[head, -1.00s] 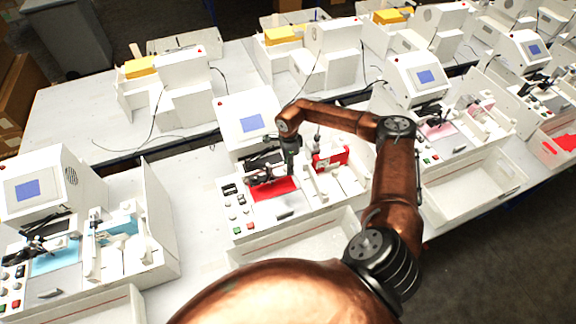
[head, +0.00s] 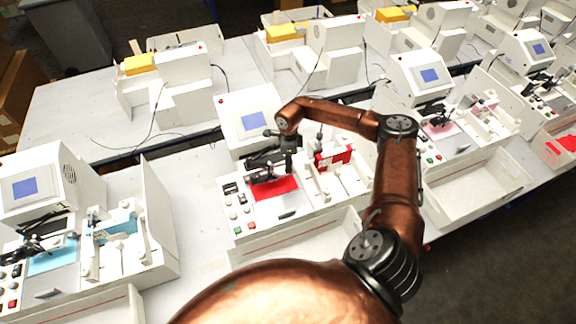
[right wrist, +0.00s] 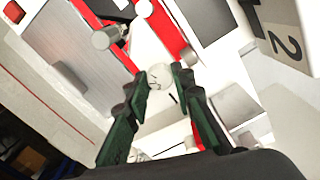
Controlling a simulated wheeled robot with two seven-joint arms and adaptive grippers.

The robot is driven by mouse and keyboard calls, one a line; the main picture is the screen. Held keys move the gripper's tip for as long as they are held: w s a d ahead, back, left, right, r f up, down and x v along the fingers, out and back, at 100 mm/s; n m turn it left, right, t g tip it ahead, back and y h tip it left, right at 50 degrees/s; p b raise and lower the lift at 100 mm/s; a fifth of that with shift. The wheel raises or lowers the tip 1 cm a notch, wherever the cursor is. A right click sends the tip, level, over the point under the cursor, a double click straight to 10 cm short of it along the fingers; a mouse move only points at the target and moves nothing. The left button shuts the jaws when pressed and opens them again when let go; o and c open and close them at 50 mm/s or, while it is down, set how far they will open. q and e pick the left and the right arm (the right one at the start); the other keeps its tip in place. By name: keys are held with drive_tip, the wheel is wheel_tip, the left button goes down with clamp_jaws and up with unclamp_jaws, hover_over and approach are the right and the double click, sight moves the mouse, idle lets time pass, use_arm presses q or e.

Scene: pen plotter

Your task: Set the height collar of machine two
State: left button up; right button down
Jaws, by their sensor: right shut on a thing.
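Machine two is the white plotter (head: 240,97) in the middle of the head view, with a blue screen and a red sheet (head: 272,188) on its bed. My right gripper (head: 287,163) is over this machine, at the dark pen carriage behind the sheet. In the right wrist view its dark green fingers (right wrist: 161,79) are closed on a small pale round piece (right wrist: 159,73), which appears to be the height collar. The fingers and arm partly hide the carriage in the head view. Any marks on the collar are too small to read. My left gripper is out of view.
A block marked "2" (right wrist: 289,45) stands close to the fingers. Similar plotters stand at left (head: 48,177) and right (head: 420,75). An open white tray (head: 478,187) is at right.

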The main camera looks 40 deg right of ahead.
drive_tip(key=shift+d+m, duration=0.2)
drive_tip(key=shift+m, duration=0.3)
drive_tip(key=shift+m+b, duration=0.75)
drive_tip(key=shift+m, duration=0.25)
drive_tip(key=m+b, duration=0.1)
drive_tip(key=m, duration=0.3)
drive_tip(key=shift+b, duration=0.4)
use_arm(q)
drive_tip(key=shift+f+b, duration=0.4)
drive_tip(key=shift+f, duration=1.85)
use_arm(e)
drive_tip(key=shift+r+m, duration=0.1)
drive_tip(key=shift+m, duration=1.1)
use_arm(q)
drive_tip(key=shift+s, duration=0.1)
use_arm(e)
drive_tip(key=c, duration=1.7)
unclamp_jaws()
drive_tip(key=shift+s+a, duration=0.1)
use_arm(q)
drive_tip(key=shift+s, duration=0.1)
use_arm(e)
drive_tip(key=shift+o, duration=0.2)
